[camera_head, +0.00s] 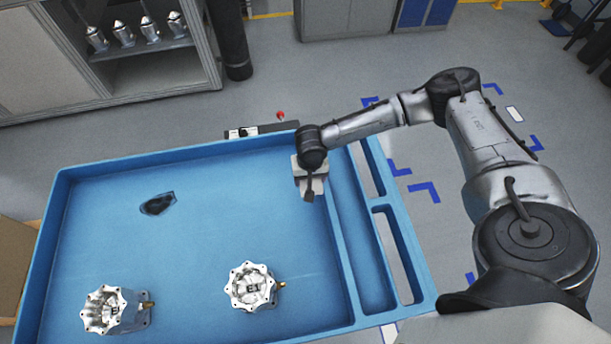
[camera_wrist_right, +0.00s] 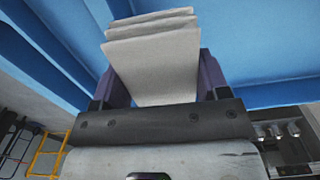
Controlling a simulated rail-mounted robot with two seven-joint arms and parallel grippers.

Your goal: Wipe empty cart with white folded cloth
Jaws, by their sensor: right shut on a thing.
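The cart is a blue tray-topped cart (camera_head: 200,165) that fills the lower left of the head view. My right gripper (camera_head: 311,188) is over the right part of its tray, near the raised inner edge. It is shut on the white folded cloth (camera_wrist_right: 155,60), which sits in layers between the fingers in the wrist view. In the head view the cloth is mostly hidden by the wrist. Whether the cloth touches the tray cannot be told. A dark stain-like patch (camera_head: 158,204) lies on the tray's left part. My left gripper is not in view.
Two machined metal housings stand in the tray, one at the front left (camera_head: 112,310) and one at the front middle (camera_head: 252,288). The tray's centre is clear. A cabinet (camera_head: 150,50) with several metal parts stands behind. Blue floor markings (camera_head: 425,192) lie right of the cart.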

